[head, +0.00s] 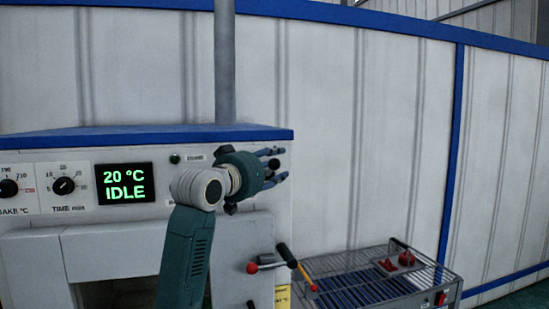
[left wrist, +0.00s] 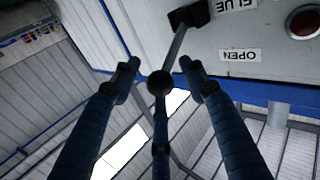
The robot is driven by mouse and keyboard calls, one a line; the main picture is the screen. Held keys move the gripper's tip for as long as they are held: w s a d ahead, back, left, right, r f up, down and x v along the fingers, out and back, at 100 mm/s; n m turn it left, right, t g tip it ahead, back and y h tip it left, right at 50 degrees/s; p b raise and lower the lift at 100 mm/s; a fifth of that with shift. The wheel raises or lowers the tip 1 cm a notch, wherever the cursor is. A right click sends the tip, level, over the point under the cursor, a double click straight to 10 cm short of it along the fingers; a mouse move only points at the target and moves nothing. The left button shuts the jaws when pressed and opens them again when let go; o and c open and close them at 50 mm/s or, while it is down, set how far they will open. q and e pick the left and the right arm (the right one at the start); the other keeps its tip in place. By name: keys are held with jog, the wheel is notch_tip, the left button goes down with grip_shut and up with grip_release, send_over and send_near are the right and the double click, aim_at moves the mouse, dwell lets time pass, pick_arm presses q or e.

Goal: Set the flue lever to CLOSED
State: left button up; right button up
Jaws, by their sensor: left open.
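The flue lever (left wrist: 174,48) shows in the left wrist view as a grey rod running from a black pivot block (left wrist: 188,15) to a black ball knob (left wrist: 158,82). An upside-down FLUE label (left wrist: 238,4) and an OPEN label (left wrist: 240,55) are on the panel beside it. My left gripper (left wrist: 161,72) is open, with its fingers spread around the knob and no clear contact. In the head view the left gripper (head: 276,170) is at the right end of the oven's front panel and hides most of the lever. My right gripper is not in view.
The oven display (head: 125,183) reads 20 °C IDLE. A wire-topped rack (head: 375,280) with red items stands at the lower right. A blue ledge (head: 150,136) tops the panel.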

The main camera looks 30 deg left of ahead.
pick_arm(q)
jog(key=shift+w, duration=0.2)
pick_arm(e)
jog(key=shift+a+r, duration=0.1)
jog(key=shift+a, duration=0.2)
pick_arm(q)
grip_shut()
jog(key=shift+f, duration=0.1)
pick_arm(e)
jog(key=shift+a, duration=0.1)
